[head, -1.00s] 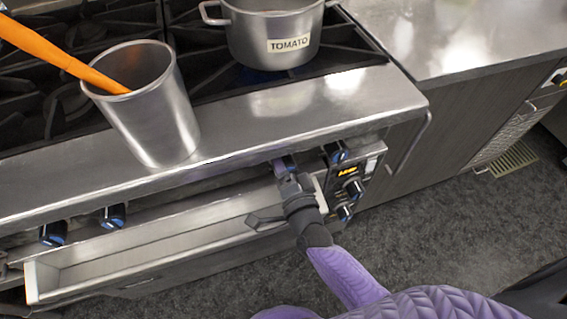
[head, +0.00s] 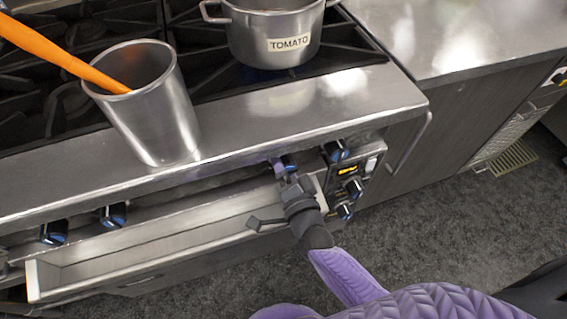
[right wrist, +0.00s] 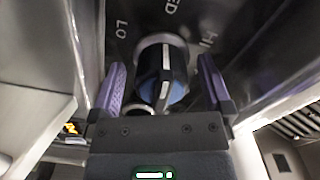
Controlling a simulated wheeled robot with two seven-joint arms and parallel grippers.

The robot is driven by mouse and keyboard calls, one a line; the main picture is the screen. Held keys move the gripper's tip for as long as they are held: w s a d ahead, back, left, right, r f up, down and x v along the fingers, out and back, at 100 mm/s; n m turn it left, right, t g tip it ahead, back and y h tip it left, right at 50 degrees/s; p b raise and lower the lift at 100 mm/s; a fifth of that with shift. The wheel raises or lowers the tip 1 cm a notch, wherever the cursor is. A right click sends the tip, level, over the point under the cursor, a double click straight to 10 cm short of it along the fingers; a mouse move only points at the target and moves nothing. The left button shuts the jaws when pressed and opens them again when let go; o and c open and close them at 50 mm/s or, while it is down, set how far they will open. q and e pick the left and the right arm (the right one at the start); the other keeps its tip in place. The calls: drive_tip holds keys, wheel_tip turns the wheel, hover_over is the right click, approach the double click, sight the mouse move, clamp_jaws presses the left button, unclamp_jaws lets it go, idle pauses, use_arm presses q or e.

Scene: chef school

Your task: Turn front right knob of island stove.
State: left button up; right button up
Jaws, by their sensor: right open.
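The stove (head: 300,108) has several dark knobs with blue on them along its front face. My right gripper (head: 281,170) is at one of these knobs (head: 290,162), under the front ledge and left of another knob (head: 335,151). In the right wrist view this knob (right wrist: 163,70) sits between the two purple fingers of my open gripper (right wrist: 161,80), with a visible gap on each side. The knob's pale pointer line runs nearly upright in that view. The markings "LO" and "HI" are on the panel beyond it. My left gripper is not in view.
A pot labelled TOMATO (head: 272,30) stands on the right burner. A steel container (head: 150,110) with an orange-handled utensil stands on the front ledge. An open drawer or tray (head: 150,247) juts out below the knobs. A control panel (head: 348,172) lies right of the gripper.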

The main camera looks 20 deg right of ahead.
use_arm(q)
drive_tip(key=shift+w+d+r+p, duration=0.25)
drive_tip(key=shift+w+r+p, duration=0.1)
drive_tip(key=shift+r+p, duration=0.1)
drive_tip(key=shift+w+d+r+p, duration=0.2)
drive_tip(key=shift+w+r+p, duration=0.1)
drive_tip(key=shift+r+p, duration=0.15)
use_arm(e)
drive_tip(key=s, duration=0.9)
drive_tip(key=shift+s+d, duration=0.2)
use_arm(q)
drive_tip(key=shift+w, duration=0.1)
